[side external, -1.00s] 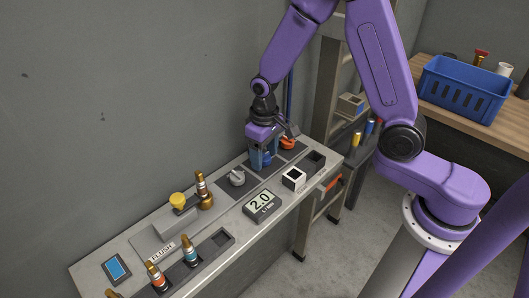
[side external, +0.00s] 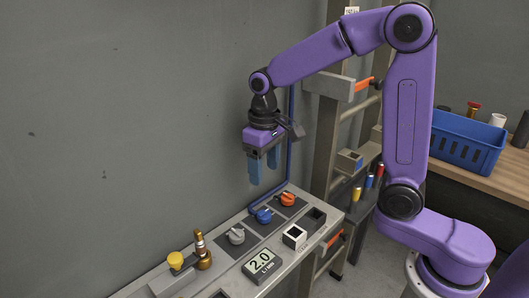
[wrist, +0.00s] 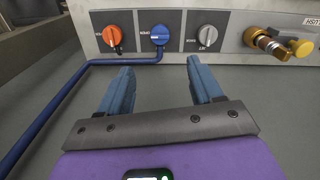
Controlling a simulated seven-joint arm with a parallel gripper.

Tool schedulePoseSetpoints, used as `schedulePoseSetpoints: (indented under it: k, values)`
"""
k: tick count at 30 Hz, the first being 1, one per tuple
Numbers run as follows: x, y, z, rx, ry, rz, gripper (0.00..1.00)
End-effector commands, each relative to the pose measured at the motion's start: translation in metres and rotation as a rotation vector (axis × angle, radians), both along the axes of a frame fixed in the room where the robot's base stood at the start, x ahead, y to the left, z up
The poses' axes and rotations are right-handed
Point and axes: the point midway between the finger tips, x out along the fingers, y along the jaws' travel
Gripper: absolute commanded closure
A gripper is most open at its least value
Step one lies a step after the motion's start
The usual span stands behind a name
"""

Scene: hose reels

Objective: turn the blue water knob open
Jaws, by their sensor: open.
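The blue water knob (side external: 263,215) sits on a dark square plate on the slanted panel (side external: 210,262), between an orange knob (side external: 288,199) and a grey knob (side external: 236,236). In the wrist view the blue knob (wrist: 160,35) shows at the top middle, with small lettering at its left. Its exact turn angle is hard to tell. My gripper (side external: 264,173) hangs above the blue knob, clear of it. Its two blue fingers are apart with nothing between them, as the wrist view also shows (wrist: 159,72).
A blue hose (wrist: 75,85) runs from near the blue knob and up the wall. A 2.0 display (side external: 262,264) and a white square block (side external: 294,236) are in front of the knobs. A brass valve with a yellow cap (side external: 176,260) is at left. The air around my gripper is free.

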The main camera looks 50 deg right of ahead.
Motion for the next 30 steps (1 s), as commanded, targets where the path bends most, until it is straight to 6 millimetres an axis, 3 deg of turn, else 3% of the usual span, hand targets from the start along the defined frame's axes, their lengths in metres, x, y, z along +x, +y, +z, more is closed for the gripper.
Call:
schedulePoseSetpoints:
  k: [3,9,23,30]
  values:
    - [0.001,0.000,0.019,0.001,-0.004,0.000,0.35]
    - [0.000,0.000,0.034,0.000,-0.001,-0.001,0.35]
    - [-0.003,0.000,0.035,0.000,0.000,0.011,0.35]
    - [-0.027,0.007,0.030,0.001,-0.003,0.131,0.35]
